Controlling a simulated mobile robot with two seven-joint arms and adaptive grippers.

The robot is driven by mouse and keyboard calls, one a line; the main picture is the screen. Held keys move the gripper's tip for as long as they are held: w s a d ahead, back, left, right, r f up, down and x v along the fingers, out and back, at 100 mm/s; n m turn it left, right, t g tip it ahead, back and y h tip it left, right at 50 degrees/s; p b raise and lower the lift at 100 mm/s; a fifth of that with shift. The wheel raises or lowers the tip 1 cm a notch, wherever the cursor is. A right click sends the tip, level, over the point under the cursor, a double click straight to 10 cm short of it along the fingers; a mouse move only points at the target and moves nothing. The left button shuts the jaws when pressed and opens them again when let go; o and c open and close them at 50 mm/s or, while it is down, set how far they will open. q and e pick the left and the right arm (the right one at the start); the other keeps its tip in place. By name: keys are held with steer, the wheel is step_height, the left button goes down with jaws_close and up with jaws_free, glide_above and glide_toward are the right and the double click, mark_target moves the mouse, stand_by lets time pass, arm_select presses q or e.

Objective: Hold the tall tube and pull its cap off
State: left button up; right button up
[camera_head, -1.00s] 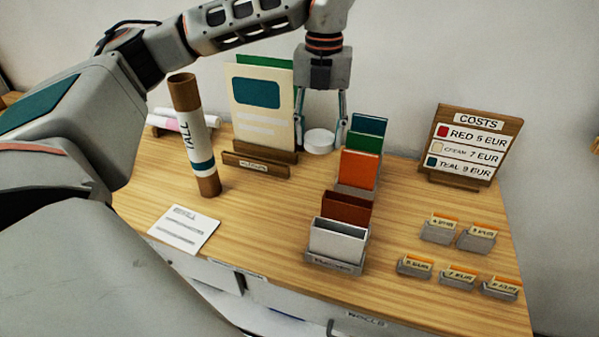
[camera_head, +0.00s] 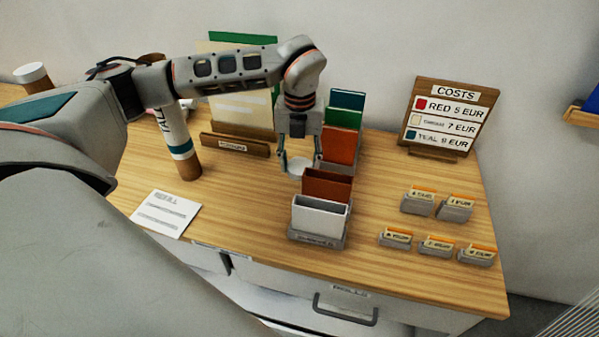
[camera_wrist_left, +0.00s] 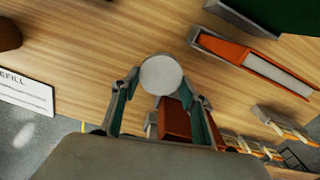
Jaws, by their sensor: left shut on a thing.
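The tall tube (camera_head: 178,140) stands on the left part of the table. It is white with brown ends, a teal band and the word TALL; my left arm hides part of its upper half. My left gripper (camera_head: 300,164) is to the right of the tube, well apart from it, and points down. It is shut on a white round cap (camera_head: 299,168), just behind the brown card in the row of holders. In the left wrist view the cap (camera_wrist_left: 161,75) sits between the two fingertips. My right gripper is in neither view.
A row of card holders (camera_head: 318,240) runs beside the gripper. A wooden-based display (camera_head: 236,144) stands behind, and a white refill card (camera_head: 165,213) lies in front of the tube. The costs sign (camera_head: 450,115) and several small card boxes (camera_head: 418,203) are at right.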

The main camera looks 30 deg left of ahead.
mark_target(300, 167)
arm_select(q)
steer(key=shift+f, duration=2)
steer(key=shift+f, duration=0.15)
steer(key=o, duration=1.2)
steer(key=shift+o, duration=0.2)
step_height(300, 167, up, 12)
steer(key=shift+r+b, duration=0.2)
steer(key=shift+b, duration=0.35)
